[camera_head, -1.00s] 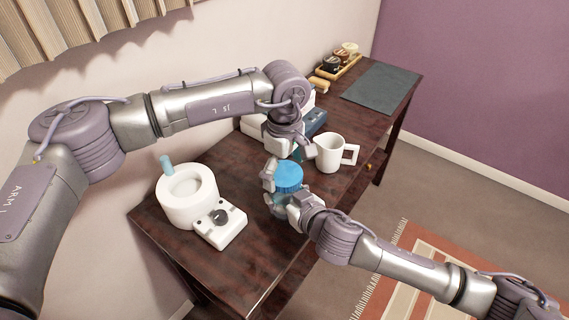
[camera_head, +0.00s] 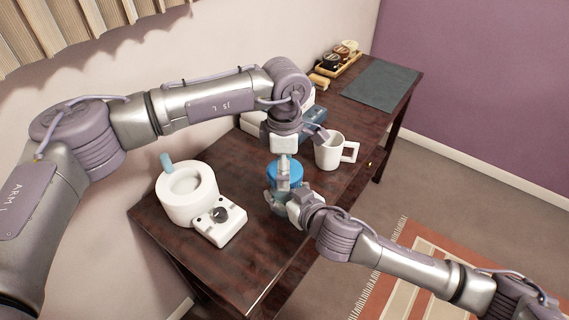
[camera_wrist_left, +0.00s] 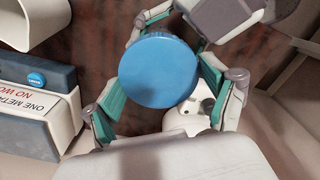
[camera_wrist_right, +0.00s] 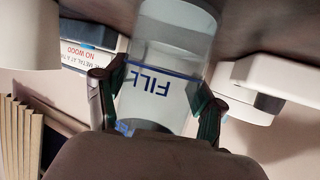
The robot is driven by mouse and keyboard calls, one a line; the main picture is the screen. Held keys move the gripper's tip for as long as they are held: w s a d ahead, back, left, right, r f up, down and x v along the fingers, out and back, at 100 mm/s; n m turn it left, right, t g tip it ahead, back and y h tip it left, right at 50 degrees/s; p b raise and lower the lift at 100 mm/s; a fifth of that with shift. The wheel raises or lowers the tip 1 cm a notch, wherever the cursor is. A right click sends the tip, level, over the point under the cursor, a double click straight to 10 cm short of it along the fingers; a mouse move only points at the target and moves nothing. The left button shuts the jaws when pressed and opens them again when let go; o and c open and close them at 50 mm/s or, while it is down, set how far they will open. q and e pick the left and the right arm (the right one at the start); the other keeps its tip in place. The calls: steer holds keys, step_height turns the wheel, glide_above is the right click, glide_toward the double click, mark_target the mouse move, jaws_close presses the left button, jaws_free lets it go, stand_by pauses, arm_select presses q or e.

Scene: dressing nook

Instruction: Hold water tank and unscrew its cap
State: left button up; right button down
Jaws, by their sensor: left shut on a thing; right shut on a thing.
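The water tank (camera_head: 271,197) is a clear, bluish cylinder standing at the front edge of the dark table, mostly hidden by my grippers in the head view. Its marking "FILL" shows in the right wrist view (camera_wrist_right: 152,85). My right gripper (camera_wrist_right: 160,92) is shut around the tank's side. The round blue cap (camera_head: 297,172) sits on top of the tank. My left gripper (camera_head: 284,177) points down from above, shut on the cap, with its teal-padded fingers on either side of it in the left wrist view (camera_wrist_left: 158,70).
A white appliance with a round basin (camera_head: 187,192) and a knob stands left of the tank. A white mug (camera_head: 328,152) stands close on the right. A blue-and-white lettered box (camera_wrist_left: 35,95) is behind. A grey mat (camera_head: 382,84) and a tray of jars (camera_head: 338,65) lie at the far end.

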arm_select(q)
steer(key=shift+w, duration=0.1)
steer(key=o, duration=1.1)
step_height(320, 180, up, 4)
steer(key=shift+r, duration=0.25)
step_height(320, 180, up, 3)
steer(key=shift+r+m, duration=0.1)
steer(key=shift+m, duration=0.9)
steer(key=shift+f, duration=3.85)
